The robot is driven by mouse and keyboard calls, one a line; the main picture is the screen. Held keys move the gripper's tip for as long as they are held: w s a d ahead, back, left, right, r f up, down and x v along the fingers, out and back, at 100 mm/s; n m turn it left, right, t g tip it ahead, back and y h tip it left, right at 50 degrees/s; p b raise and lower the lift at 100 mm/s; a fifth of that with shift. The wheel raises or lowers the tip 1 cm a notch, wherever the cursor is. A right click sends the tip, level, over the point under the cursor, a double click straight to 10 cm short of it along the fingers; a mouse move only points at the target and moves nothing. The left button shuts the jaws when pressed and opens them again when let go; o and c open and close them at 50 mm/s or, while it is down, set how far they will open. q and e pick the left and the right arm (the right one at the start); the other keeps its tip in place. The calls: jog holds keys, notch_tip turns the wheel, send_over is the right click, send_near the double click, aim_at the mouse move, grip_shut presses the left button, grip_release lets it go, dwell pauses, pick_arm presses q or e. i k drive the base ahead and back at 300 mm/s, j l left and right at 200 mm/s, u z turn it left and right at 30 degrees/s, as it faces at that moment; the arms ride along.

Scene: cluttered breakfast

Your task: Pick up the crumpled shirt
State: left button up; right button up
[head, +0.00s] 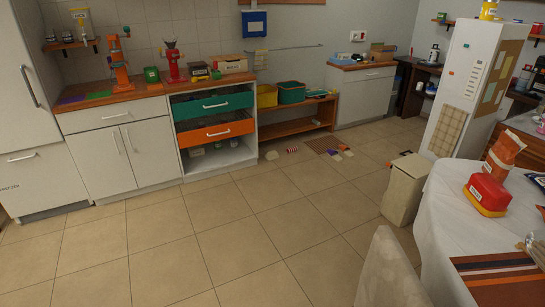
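I cannot make out a crumpled shirt for certain in the head view. Several small items lie on the floor by the low wooden shelf: a pale item (271,155), a red and white item (293,150) and a purple and white item (334,154). They are too small to tell whether any is cloth. Neither of my grippers is in view.
A white-covered table (445,235) fills the right, with a red and yellow container (487,194) on it. A beige bin (405,190) stands beside it. A pale chair back (388,275) is at the bottom. Open drawers (213,104) face the clear tiled floor (230,235).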

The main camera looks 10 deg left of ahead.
aim_at(271, 155)
jog(key=i+j+u, duration=0.35)
jog(key=i+j, duration=0.5)
jog(key=i+z, duration=0.15)
jog(key=i, duration=0.3)
jog(key=i+j+z, duration=0.1)
jog(key=i, duration=0.35)
jog(key=i+j+z, duration=0.15)
jog(key=i, duration=0.35)
jog(key=i+j+z, duration=0.1)
jog(key=i+j, duration=0.2)
jog(key=i+j+z, duration=0.15)
jog(key=i, duration=0.4)
jog(key=i+l, duration=0.1)
jog(key=i, duration=0.6)
jog(key=i+l+u, duration=0.1)
jog(key=i, duration=0.55)
jog(key=i+l, duration=0.15)
jog(key=i, duration=0.55)
